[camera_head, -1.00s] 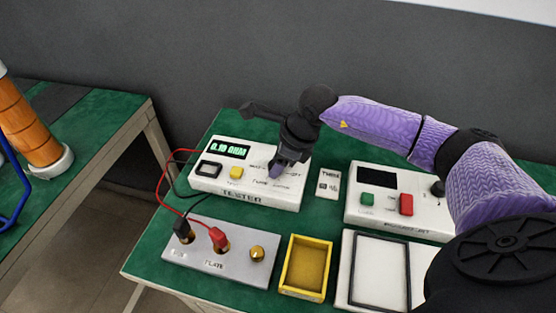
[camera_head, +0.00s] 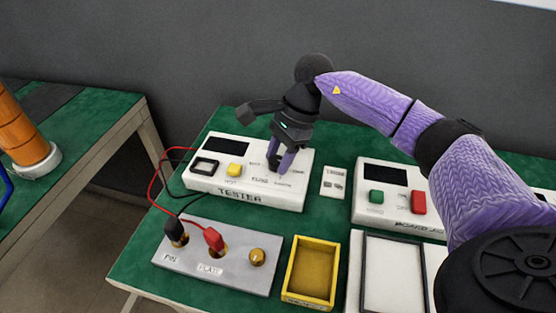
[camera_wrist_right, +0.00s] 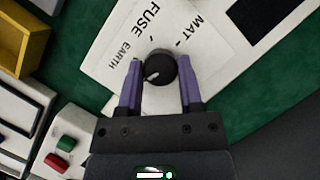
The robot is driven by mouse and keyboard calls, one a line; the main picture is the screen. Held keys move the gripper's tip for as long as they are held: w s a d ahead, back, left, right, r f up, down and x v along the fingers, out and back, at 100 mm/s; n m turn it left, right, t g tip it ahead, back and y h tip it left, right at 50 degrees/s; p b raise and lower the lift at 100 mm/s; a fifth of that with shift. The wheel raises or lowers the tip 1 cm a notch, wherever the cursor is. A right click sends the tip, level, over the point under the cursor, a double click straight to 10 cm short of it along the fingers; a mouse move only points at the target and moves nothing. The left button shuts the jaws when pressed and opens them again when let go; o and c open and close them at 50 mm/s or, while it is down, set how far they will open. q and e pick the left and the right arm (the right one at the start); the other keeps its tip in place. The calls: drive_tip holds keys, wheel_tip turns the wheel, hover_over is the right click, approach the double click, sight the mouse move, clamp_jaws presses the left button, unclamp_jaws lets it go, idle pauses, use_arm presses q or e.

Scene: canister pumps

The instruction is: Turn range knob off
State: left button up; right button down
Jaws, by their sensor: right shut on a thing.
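The tester (camera_head: 215,180) is a white box at the table's back left, with a dark display (camera_head: 217,145). Its range knob (camera_wrist_right: 160,68) is round and black with a white mark toward the lower left in the right wrist view, near the printed words FUSE, EARTH and MAT. My right gripper (camera_head: 284,168) points down at the tester; its purple fingers also show in the wrist view (camera_wrist_right: 160,78), one on each side of the knob, shut on it. In the head view the fingers hide the knob. My left gripper is not in view.
A grey plate block (camera_head: 215,262) in front holds a black and a red plug, with leads running to the tester. A yellow tray (camera_head: 312,272) stands beside it. Another white unit (camera_head: 395,195) with green and red buttons is at the right.

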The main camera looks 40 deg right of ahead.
drive_tip(key=shift+w+n+g+b, duration=0.1)
drive_tip(key=shift+n+g+b, duration=0.4)
drive_tip(key=shift+n, duration=0.7)
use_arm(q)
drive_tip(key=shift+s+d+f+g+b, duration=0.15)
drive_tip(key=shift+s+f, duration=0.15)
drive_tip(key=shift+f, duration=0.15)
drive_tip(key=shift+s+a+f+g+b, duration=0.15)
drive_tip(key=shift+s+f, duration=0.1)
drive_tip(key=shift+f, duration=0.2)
use_arm(e)
drive_tip(key=shift+n, duration=0.4)
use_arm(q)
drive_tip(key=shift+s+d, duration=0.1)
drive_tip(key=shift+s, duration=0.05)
use_arm(e)
drive_tip(key=c, duration=0.6)
unclamp_jaws()
drive_tip(key=o, duration=0.4)
drive_tip(key=shift+c, duration=0.2)
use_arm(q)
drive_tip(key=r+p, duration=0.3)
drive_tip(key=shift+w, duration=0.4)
use_arm(e)
drive_tip(key=v, duration=1)
